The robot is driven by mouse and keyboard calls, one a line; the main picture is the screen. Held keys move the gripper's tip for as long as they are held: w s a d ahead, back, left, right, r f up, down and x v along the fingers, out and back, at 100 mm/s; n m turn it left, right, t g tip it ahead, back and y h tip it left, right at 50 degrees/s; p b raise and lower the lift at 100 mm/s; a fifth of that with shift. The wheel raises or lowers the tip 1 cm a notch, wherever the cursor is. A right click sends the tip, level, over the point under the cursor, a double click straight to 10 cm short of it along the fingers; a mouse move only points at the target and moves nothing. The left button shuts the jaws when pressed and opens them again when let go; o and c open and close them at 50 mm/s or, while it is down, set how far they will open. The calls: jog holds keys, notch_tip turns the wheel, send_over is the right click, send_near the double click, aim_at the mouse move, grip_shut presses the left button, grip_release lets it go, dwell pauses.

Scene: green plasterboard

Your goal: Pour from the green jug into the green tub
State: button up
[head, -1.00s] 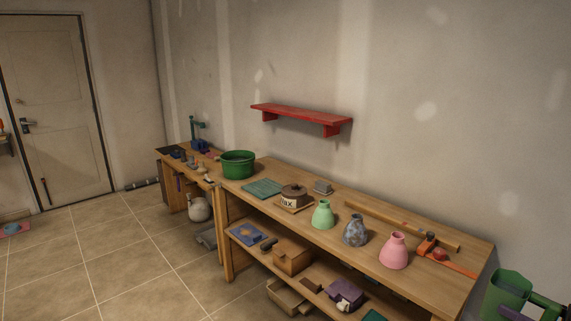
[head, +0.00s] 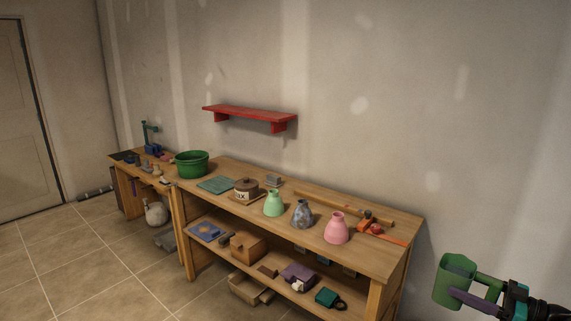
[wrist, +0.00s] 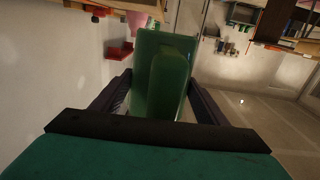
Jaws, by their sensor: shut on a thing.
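The green jug (head: 455,279) is at the lower right of the head view, out in front of the wall and to the right of the bench. My gripper (head: 474,297) is shut on it. In the wrist view the jug (wrist: 161,70) stands between my two dark fingers (wrist: 158,100), with its handle facing the camera. What is inside the jug is hidden. The green tub (head: 192,165) stands on the bench top toward its left end, far from my gripper. Its inside bottom is hidden.
The wooden bench (head: 385,262) holds a green vase (head: 274,204), a grey-blue vase (head: 302,215), a pink vase (head: 337,229), a brown-lidded pot (head: 246,189) and a teal mat (head: 215,185). A red shelf (head: 249,114) hangs above. Tiled floor (head: 70,260) is open at the left.

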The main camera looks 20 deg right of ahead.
jog(key=shift+s, duration=0.45)
jog(key=shift+w+a+r, duration=0.1)
jog(key=shift+a, duration=0.1)
jog(key=shift+x, duration=0.8)
jog(key=shift+w+a+n+g+y, duration=0.3)
jog(key=shift+w+a+y, duration=0.1)
jog(key=shift+w+a, duration=0.15)
jog(key=w+a+f+n+g+y, duration=0.1)
jog(key=w+a+f, duration=0.1)
jog(key=w+a, duration=0.6)
jog(key=w+a+f+n+g+y, duration=0.2)
jog(key=w+a, duration=0.6)
jog(key=a, duration=1.5)
jog(key=w+a+f+n+g+y, duration=0.1)
jog(key=w+a+f+y, duration=0.1)
jog(key=w+a, duration=0.7)
jog(key=a+f, duration=0.1)
jog(key=a, duration=0.6)
jog(key=shift+a+f+g, duration=0.15)
jog(key=shift+g, duration=0.15)
